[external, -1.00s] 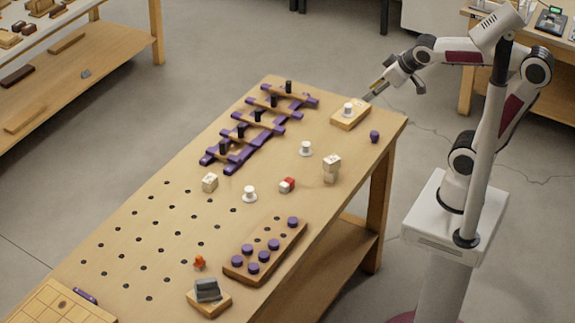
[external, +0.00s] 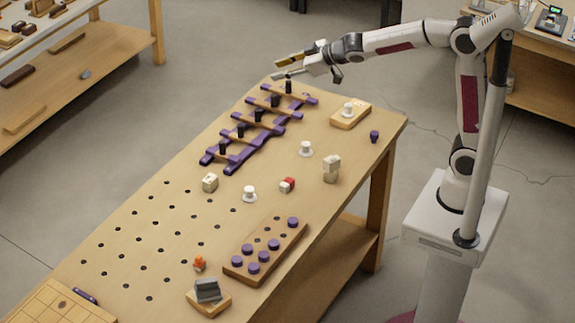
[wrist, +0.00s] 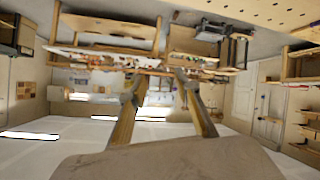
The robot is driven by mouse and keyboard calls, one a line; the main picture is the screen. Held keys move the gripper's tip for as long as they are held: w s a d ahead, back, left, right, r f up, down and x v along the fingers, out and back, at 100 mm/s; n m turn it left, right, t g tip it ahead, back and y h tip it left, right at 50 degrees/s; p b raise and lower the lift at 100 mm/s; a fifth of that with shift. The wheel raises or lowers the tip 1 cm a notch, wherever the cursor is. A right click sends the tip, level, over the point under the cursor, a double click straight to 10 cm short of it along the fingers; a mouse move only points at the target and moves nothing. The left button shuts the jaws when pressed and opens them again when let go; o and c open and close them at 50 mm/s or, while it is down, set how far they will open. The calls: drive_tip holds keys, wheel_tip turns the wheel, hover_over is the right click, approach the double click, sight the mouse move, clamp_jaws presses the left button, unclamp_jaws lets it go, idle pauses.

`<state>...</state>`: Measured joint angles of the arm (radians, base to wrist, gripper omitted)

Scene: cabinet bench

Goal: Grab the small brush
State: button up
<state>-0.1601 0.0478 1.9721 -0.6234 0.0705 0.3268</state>
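My gripper (external: 280,68) is above the far end of the bench, over the purple-and-wood rack (external: 258,122). Its two fingers are apart with nothing between them, and they also show apart in the wrist view (wrist: 160,82). I cannot clearly make out a small brush. A thin purple stick-like item (external: 85,296) lies by the light wooden board at the near left, and a small orange item (external: 199,264) stands near the bench's front. Both are too small to identify, and both are far from my gripper.
The rack holds several upright black pegs. White spool-like pieces, blocks (external: 331,168), a board with purple knobs (external: 241,263) and a grey piece on a wooden base (external: 208,291) are spread over the bench (external: 130,205). The holed left part is mostly clear.

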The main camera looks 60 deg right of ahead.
drive_tip(key=w+a+f+n+g+y, duration=0.1)
drive_tip(key=w+a+f+n+y, duration=0.2)
drive_tip(key=a, duration=0.5)
drive_tip(key=w+a+f+n+y, duration=0.2)
drive_tip(key=w+a+f, duration=0.25)
drive_tip(key=a, duration=0.35)
drive_tip(key=w+a+f+n+g+y, duration=0.1)
drive_tip(key=w+a+f+n+y, duration=0.2)
drive_tip(key=a, duration=0.5)
drive_tip(key=n+g+y, duration=0.5)
drive_tip(key=g, duration=0.5)
approach(199, 255)
drive_tip(key=shift+s+a+f, duration=0.15)
drive_tip(key=shift+s+f, duration=0.1)
drive_tip(key=shift+f, duration=0.05)
drive_tip(key=shift+a, duration=0.1)
drive_tip(key=shift+x, duration=1.2)
drive_tip(key=shift+x, duration=2.6)
